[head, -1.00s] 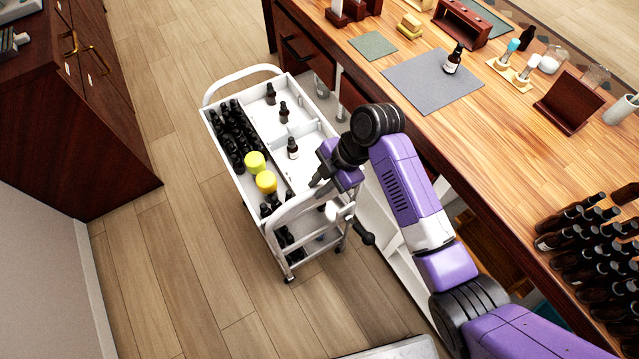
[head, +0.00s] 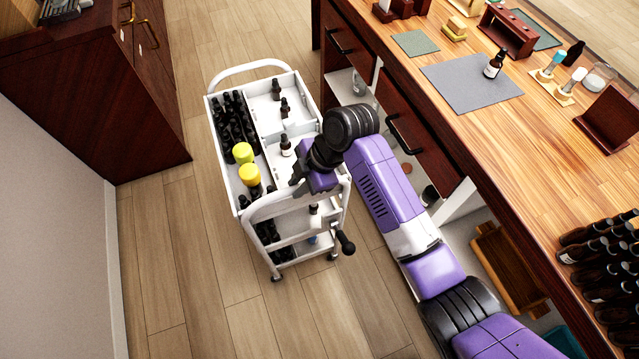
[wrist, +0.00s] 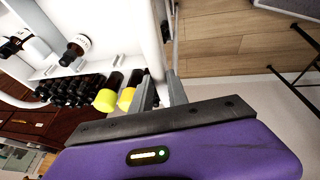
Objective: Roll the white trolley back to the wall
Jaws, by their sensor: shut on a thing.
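The white trolley (head: 304,223) stands upright on the wood floor in the head view, its long side turned toward the dark cabinet. Its top tray holds rows of black bottles, several loose dark bottles and two yellow-capped bottles (head: 249,175). My gripper (head: 297,184) is at the trolley's near end, shut on the white push handle (head: 262,208). In the wrist view the handle bar (wrist: 152,42) runs up from between my fingers (wrist: 161,92); the exact contact is partly hidden. The pale wall (head: 48,240) is at the left, apart from the trolley.
A dark wood cabinet (head: 95,95) stands against the left side. The wooden workbench (head: 480,135), with drawers and many brown bottles (head: 605,250), runs along the right. Bare floor (head: 185,240) lies between trolley and wall, with a narrow gap at the cabinet corner.

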